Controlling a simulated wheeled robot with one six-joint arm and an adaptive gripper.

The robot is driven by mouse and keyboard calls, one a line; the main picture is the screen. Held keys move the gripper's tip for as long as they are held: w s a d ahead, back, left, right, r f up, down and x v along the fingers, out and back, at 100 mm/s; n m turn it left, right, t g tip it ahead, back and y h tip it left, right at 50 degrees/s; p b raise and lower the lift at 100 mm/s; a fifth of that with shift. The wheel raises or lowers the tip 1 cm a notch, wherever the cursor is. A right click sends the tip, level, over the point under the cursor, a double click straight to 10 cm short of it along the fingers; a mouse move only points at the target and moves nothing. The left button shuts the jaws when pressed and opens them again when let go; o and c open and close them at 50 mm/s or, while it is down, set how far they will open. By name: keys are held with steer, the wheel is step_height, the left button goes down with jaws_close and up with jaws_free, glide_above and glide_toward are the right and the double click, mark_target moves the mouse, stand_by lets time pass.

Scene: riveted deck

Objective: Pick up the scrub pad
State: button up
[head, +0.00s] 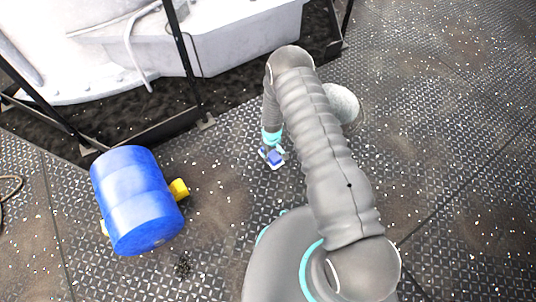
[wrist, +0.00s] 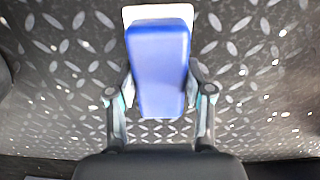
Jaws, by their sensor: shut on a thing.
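The scrub pad is a blue block on a white layer; in the wrist view the scrub pad (wrist: 158,60) sits between the two fingers, its long side pointing away from the palm. My gripper (wrist: 160,88) is shut on it, one finger against each long side. In the head view the scrub pad (head: 273,157) shows small and partly covered below my gripper (head: 271,146), over the riveted deck. I cannot tell whether the pad still touches the deck.
A blue drum (head: 138,200) with a yellow end piece lies on the left. A black metal frame (head: 150,138) and a large white machine (head: 220,45) stand behind. A pale rounded thing (head: 343,103) is partly behind my arm. A small dark clump (head: 183,266) lies near the drum. Deck at right is clear.

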steer(key=shift+r, duration=0.65)
step_height(320, 180, up, 3)
steer(key=shift+w+f, duration=0.1)
steer(key=s+d+r, duration=0.3)
steer(key=d+r, duration=0.3)
steer(key=d, duration=0.5)
steer(key=shift+d+r, duration=0.15)
steer(key=shift+r, duration=0.25)
steer(key=shift+s, duration=0.1)
